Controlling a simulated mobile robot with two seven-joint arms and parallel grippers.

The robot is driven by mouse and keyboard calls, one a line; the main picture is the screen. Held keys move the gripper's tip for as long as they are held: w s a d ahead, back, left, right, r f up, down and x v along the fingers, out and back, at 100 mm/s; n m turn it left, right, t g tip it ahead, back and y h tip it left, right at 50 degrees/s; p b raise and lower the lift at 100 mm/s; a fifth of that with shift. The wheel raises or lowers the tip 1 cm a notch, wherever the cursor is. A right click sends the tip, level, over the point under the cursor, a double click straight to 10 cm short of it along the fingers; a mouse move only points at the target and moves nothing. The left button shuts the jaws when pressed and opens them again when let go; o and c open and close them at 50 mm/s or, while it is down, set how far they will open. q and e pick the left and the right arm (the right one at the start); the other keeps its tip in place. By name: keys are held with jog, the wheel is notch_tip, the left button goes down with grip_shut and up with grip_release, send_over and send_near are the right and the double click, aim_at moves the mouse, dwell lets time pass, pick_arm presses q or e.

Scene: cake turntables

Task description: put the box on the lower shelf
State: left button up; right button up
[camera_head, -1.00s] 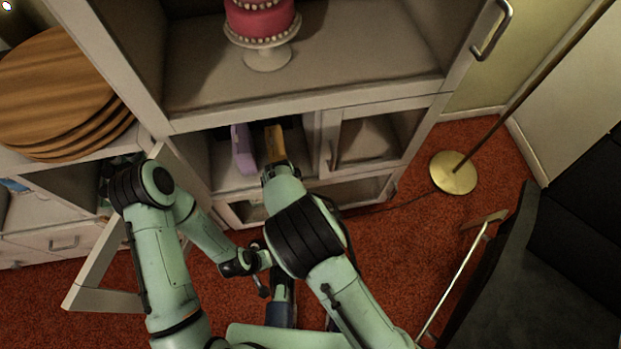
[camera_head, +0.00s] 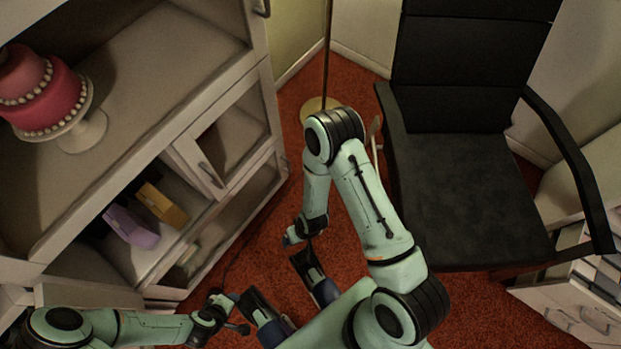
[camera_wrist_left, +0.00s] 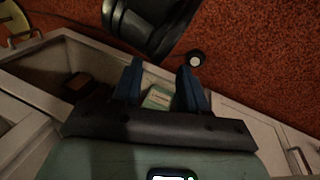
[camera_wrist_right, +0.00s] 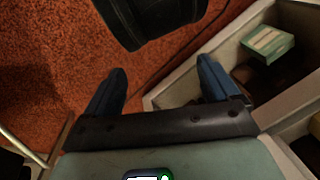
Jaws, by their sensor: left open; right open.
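A yellow-orange box (camera_head: 162,204) and a purple box (camera_head: 130,227) stand side by side in the open middle compartment of the white cabinet. The lower shelf (camera_head: 225,225) is beneath it; a pale green item (camera_head: 188,256) is faintly visible there. It seems to be the green-and-white box in the right wrist view (camera_wrist_right: 268,42) and left wrist view (camera_wrist_left: 158,97). My left gripper (camera_head: 283,333) and right gripper (camera_head: 327,296) are both open and empty, over the red carpet in front of the cabinet, apart from the boxes. Their fingers also show open in the wrist views.
A pink cake (camera_head: 45,95) on a stand is on the cabinet's upper shelf. A black chair (camera_head: 465,200) stands at the right, with a brass lamp base (camera_head: 318,104) behind my right arm. Red carpet lies between.

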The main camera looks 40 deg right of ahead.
jog(key=shift+m+y, duration=0.3)
jog(key=shift+m, duration=0.5)
jog(key=s, duration=0.1)
jog(key=s+d+r, duration=0.1)
jog(key=s, duration=0.1)
jog(key=s+d, duration=0.1)
jog(key=shift+s+r, duration=0.2)
jog(key=shift+r, duration=0.15)
pick_arm(q)
jog(key=s+d+r+g+p, duration=0.1)
jog(key=s+r+p, duration=0.2)
jog(key=r+p, duration=0.6)
jog(key=s+d+r+g+h+p, duration=0.1)
jog(key=s+d+r+p, duration=0.1)
jog(key=r+p, duration=0.6)
jog(key=shift+s+r+m+g+p, duration=0.3)
jog(key=shift+s+r+g+p, duration=0.05)
jog(key=shift+s+r+g, duration=0.1)
pick_arm(e)
jog(key=s+a+r+g, duration=0.1)
jog(key=s+r, duration=0.2)
jog(key=r, duration=0.6)
jog(key=s+a+r+g+y, duration=0.1)
jog(key=s+a+r, duration=0.1)
jog(key=r, duration=0.6)
jog(key=shift+s+r+n, duration=0.3)
jog(key=shift+s+r, duration=0.1)
jog(key=shift+s, duration=0.05)
